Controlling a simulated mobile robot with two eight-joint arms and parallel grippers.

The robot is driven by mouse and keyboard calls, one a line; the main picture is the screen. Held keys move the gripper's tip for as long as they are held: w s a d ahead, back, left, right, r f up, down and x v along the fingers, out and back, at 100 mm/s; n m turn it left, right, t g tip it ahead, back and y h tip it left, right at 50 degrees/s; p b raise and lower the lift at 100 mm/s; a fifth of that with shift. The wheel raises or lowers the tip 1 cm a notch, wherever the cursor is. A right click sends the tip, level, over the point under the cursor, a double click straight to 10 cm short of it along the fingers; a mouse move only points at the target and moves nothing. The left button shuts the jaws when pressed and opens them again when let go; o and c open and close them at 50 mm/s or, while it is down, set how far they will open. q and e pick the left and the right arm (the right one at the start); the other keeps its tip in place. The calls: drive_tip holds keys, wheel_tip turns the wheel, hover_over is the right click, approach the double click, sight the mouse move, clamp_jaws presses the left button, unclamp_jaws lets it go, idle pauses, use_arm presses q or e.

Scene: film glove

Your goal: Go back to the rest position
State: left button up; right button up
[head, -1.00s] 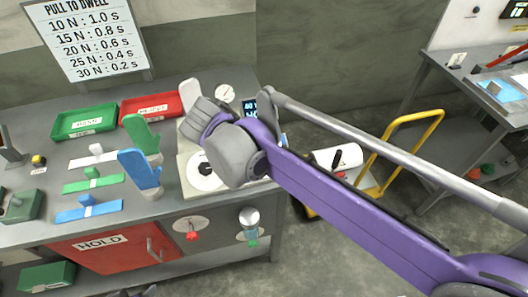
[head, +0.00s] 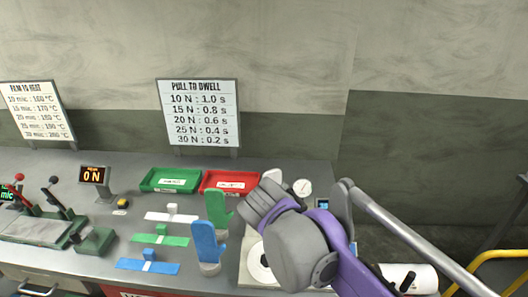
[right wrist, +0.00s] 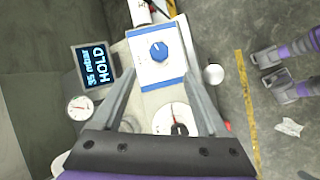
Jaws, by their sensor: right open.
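My right gripper (head: 262,203) is over the right end of the bench in the head view, its arm coming in from the right. In the right wrist view the right gripper (right wrist: 160,78) has its two fingers spread, with nothing between them. Below them is a white panel with a blue knob (right wrist: 160,52). A green mitt (head: 217,208) and a blue mitt (head: 206,243) stand upright on the bench, left of the right gripper. A white mitt (head: 272,176) is partly hidden behind it. My left gripper is not seen.
A green tray (head: 171,180) and a red tray (head: 230,182) lie behind the mitts. White, green and blue T-shaped pieces lie left. A display (right wrist: 95,68) reads 35 mbar HOLD, near a round gauge (right wrist: 80,107). A yellow-railed cart (head: 490,262) stands right of the bench.

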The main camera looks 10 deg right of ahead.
drive_tip(key=s+f+m+t+y+p, duration=0.2)
drive_tip(key=s+f+m+y, duration=0.4)
drive_tip(key=s+f+m, duration=0.4)
wheel_tip(320, 180, down, 6)
drive_tip(key=shift+s+a+f+t, duration=0.15)
drive_tip(key=shift+s+t, duration=0.45)
drive_tip(key=shift+s, duration=0.45)
idle(1.2)
